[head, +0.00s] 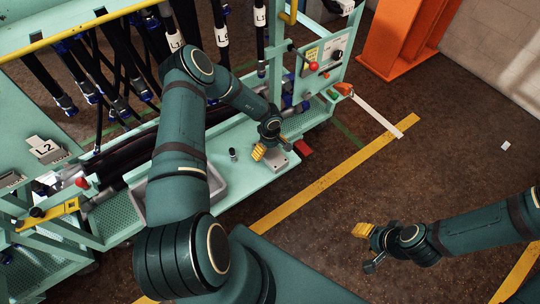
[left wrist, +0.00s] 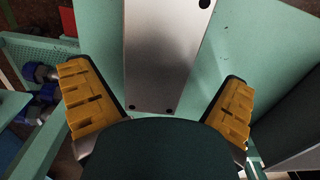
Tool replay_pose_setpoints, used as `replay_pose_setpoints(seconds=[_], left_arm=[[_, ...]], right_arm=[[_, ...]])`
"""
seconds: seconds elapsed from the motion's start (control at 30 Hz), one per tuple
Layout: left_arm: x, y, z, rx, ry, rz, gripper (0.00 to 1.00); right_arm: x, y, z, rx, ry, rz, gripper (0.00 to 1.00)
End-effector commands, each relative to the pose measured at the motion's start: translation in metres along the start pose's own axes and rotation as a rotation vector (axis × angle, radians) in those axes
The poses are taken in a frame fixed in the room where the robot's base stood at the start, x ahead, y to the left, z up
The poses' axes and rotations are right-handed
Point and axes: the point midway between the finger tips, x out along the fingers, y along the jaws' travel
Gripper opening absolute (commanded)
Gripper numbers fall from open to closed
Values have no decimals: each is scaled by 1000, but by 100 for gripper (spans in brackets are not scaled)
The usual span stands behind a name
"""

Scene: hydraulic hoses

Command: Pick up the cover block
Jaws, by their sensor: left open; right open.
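The cover block is a flat silver-grey metal block with dark round holes near its ends (left wrist: 160,50). It lies on the pale green bench ledge (head: 262,182); in the head view only part of the block shows (head: 278,160) beneath my left gripper (head: 270,149). In the left wrist view, the yellow-padded fingers of my left gripper (left wrist: 158,78) are spread on either side of the block's near part, with gaps on both sides. The block's far end is cut off by the picture edge. My right gripper (head: 368,247) is open and empty over the floor, well right of the bench.
A small dark cylinder (head: 233,155) stands on the ledge left of the block, near a grey tray (head: 215,192). A red piece (head: 303,147) lies right of the block. Black hoses (head: 120,65) hang behind. Floor (head: 330,215) is open on the right.

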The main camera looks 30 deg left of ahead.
Motion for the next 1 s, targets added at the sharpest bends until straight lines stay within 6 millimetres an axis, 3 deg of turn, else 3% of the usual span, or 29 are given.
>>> replay_pose_setpoints(seconds=[0.2,0.47,0.67,1.0], left_arm=[[34,2,-1,-1,-1,-1,100],[35,2,-2,-1,0,0,100],[35,2,-2,-1,0,0,30],[34,2,-2,-1,0,1,29]], right_arm=[[12,4,-1,-1,5,0,47],[11,4,-2,-1,6,0,47],[11,4,-2,-1,6,0,47],[11,4,-1,-1,6,0,47]])
